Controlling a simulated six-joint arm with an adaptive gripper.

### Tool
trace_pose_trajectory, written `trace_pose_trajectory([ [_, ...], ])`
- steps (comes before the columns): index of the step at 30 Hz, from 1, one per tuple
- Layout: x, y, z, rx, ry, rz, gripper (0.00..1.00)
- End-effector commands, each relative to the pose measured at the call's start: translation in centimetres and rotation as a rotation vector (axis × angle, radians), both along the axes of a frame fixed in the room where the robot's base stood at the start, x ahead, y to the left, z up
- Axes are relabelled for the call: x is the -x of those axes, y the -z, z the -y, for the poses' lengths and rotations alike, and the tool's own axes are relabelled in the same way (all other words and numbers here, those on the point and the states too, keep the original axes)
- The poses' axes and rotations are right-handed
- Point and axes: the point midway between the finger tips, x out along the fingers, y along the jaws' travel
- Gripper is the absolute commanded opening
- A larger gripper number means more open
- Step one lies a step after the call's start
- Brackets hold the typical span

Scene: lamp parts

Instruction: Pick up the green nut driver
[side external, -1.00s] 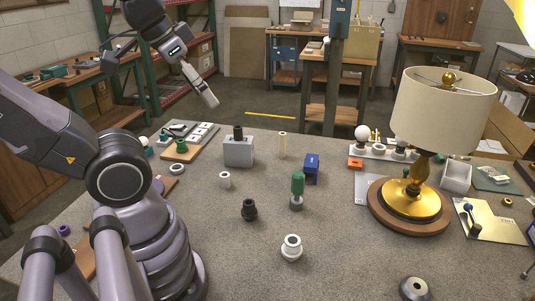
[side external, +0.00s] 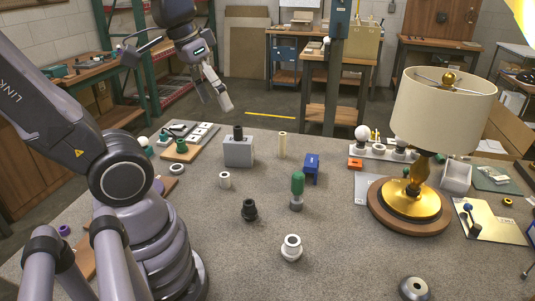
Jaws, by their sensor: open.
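The green nut driver (side external: 297,183) stands upright on the grey table, its green handle on top and a grey lower end at the bottom. It is right of the table's middle, just in front of a blue block. My gripper (side external: 216,103) is open and empty, high up at the upper left of the picture. It is well apart from the nut driver, with its fingers pointing down and to the right.
A blue block (side external: 311,168) stands close behind the nut driver. A grey box (side external: 238,152), white cylinder (side external: 225,180), black fitting (side external: 249,209) and white fitting (side external: 291,248) stand nearby. A lamp (side external: 440,110) rises at right.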

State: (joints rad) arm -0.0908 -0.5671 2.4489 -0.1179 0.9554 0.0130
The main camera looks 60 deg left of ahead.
Motion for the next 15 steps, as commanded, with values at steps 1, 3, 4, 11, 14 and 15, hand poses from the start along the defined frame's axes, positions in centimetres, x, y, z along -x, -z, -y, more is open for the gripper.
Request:
trace_pose_trajectory([
  [1, -1.0, 0.9, -0.1, 0.055, -0.054, -0.085, 0.69],
  [3, -2.4, 2.0, -0.1, 0.151, -0.133, -0.197, 0.69],
  [4, -3.0, 2.5, -0.2, 0.194, -0.168, -0.243, 0.69],
  [11, -8.0, 6.8, -1.6, 0.566, -0.447, -0.542, 0.69],
  [14, -10.2, 9.1, -3.0, 0.748, -0.575, -0.640, 0.69],
  [15, -11.1, 10.2, -3.7, 0.824, -0.626, -0.673, 0.69],
])
